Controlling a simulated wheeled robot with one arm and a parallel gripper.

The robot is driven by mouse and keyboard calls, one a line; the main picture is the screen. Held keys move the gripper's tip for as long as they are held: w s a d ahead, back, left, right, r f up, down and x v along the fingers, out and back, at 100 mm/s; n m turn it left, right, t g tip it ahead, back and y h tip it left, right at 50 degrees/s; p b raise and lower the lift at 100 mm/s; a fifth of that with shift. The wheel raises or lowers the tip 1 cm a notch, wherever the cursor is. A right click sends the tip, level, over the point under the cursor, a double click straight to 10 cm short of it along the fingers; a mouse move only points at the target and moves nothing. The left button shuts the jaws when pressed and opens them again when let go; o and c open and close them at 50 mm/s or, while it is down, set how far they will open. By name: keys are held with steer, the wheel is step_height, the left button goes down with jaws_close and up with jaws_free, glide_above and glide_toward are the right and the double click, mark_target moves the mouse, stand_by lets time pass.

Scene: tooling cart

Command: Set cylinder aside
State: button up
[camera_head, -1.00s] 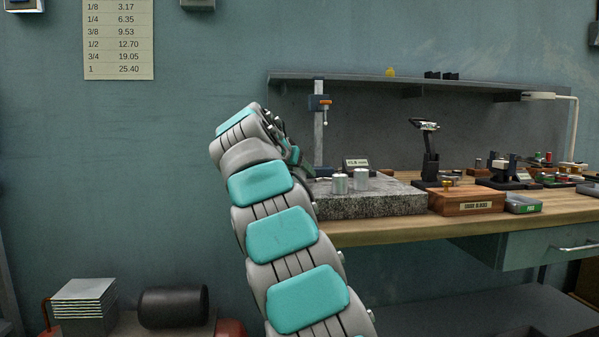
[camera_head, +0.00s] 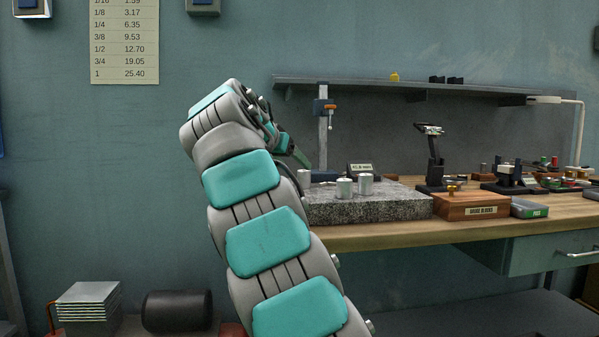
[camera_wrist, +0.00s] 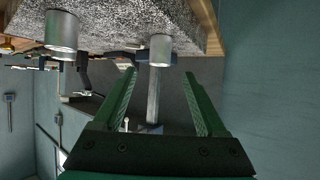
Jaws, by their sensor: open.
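Several silver cylinders stand upright on a speckled granite plate (camera_head: 390,209). In the head view, one cylinder (camera_head: 303,179) is at the plate's left end, beside my gripper (camera_head: 304,160). Two more, a left one (camera_head: 344,188) and a right one (camera_head: 365,184), stand close together near the middle. The wrist view is upside down. There my green gripper (camera_wrist: 160,92) is open and empty, and one cylinder (camera_wrist: 161,50) appears beyond the fingertips, in line with the gap. Another cylinder (camera_wrist: 62,32) is off to the left. My arm hides the plate's left edge.
A clamp stand (camera_head: 323,130) rises behind the cylinders, with a small sign (camera_head: 361,170) beside it. A wooden gauge block box (camera_head: 474,205) and a green-labelled tray (camera_head: 529,208) are right of the plate. A shelf (camera_head: 420,85) overhangs the bench's back.

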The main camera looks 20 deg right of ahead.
steer(key=v, duration=0.4)
